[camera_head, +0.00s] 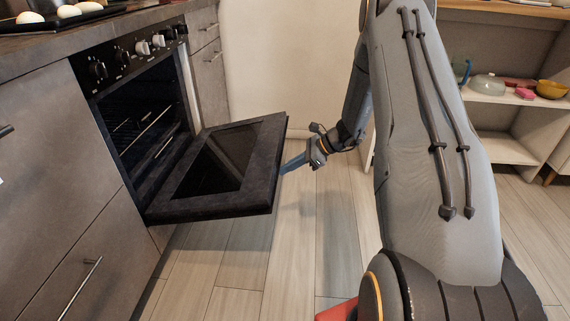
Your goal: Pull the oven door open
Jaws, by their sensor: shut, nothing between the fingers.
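The oven (140,110) is built into the cabinets at the left, under a black panel with several knobs. Its dark door (255,165) is hinged at the bottom and folded far down, so the oven inside with its racks shows. The door still seems to slope a little. My gripper (284,169) is at the door's outer edge on the right, shut and empty. Its blue fingertips meet or pass behind that edge; I cannot tell whether they touch it. The door's handle is not visible.
Drawers with metal handles (80,288) are left of the oven. A tray with eggs (68,11) is on the counter. A white shelf (490,98) with bowls stands at the right, behind my arm. The wooden floor (235,270) before the oven is clear.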

